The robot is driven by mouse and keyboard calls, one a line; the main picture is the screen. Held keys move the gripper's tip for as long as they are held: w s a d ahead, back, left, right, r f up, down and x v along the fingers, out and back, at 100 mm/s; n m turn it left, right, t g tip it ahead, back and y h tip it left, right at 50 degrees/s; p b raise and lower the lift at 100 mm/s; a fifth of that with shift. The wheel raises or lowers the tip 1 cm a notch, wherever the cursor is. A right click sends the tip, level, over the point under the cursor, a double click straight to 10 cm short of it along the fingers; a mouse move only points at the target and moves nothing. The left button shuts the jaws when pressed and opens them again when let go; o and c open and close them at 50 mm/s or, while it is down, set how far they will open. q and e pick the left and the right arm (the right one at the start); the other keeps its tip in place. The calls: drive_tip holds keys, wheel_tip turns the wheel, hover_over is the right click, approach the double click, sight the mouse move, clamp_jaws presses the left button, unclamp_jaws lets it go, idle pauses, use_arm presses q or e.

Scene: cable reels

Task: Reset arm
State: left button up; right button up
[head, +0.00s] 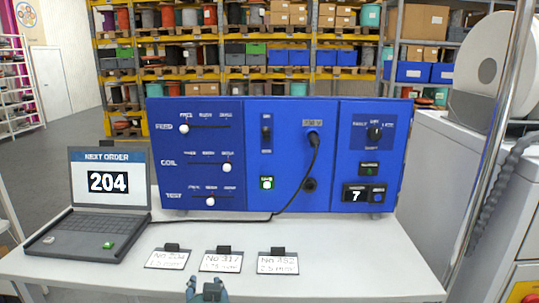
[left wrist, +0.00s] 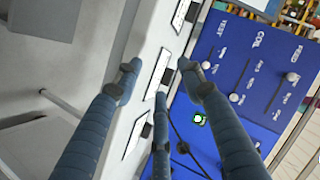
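My left gripper (head: 207,291) shows at the bottom edge of the head view, in front of the middle label card. In the left wrist view its three blue-grey fingers (left wrist: 157,75) are spread, with nothing between them. Three white cards with black clips lie in a row on the table: No 204 (head: 168,260), No 317 (head: 221,263) and No 452 (head: 278,264). A blue control panel (head: 340,150) stands behind them, with three sliders, a switch, a lit green button, a plugged cable and a knob. My right gripper is in neither view.
An open laptop (head: 95,205) reading "NEXT ORDER 204" stands at the table's left. The white table (head: 370,287) is clear at the front right. A metal pole (head: 490,155) and a grey cabinet (head: 440,150) with a white reel stand at the right. Loaded shelves fill the background.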

use_arm(q)
drive_tip(key=s+a+f+n+g+h, duration=0.2)
drive_tip(key=s+a+f+g, duration=0.15)
drive_tip(key=s+f, duration=0.85)
drive_tip(key=s+a+f+n+g+h, duration=0.1)
drive_tip(key=s+f+g, duration=0.25)
drive_tip(key=s, duration=0.65)
drive_tip(key=s+a+f+n+g+h, duration=0.15)
drive_tip(key=s+f, duration=0.25)
drive_tip(key=s, duration=0.5)
drive_tip(key=s+d+f+m+g+b, duration=0.1)
drive_tip(key=s+f+b, duration=0.15)
drive_tip(key=f, duration=1.45)
drive_tip(key=s+f+g+b, duration=0.1)
drive_tip(key=f+b, duration=0.2)
drive_tip(key=f, duration=1.3)
drive_tip(key=s+a+f+b, duration=0.1)
drive_tip(key=s+f+b, duration=0.1)
drive_tip(key=s+f, duration=0.6)
drive_tip(key=s+a+f+g+b, duration=0.1)
drive_tip(key=s+a+f+b, duration=0.1)
drive_tip(key=s+f, duration=0.6)
wheel_tip(320, 180, down, 3)
drive_tip(key=shift+s+f, duration=0.15)
drive_tip(key=shift+s, duration=0.2)
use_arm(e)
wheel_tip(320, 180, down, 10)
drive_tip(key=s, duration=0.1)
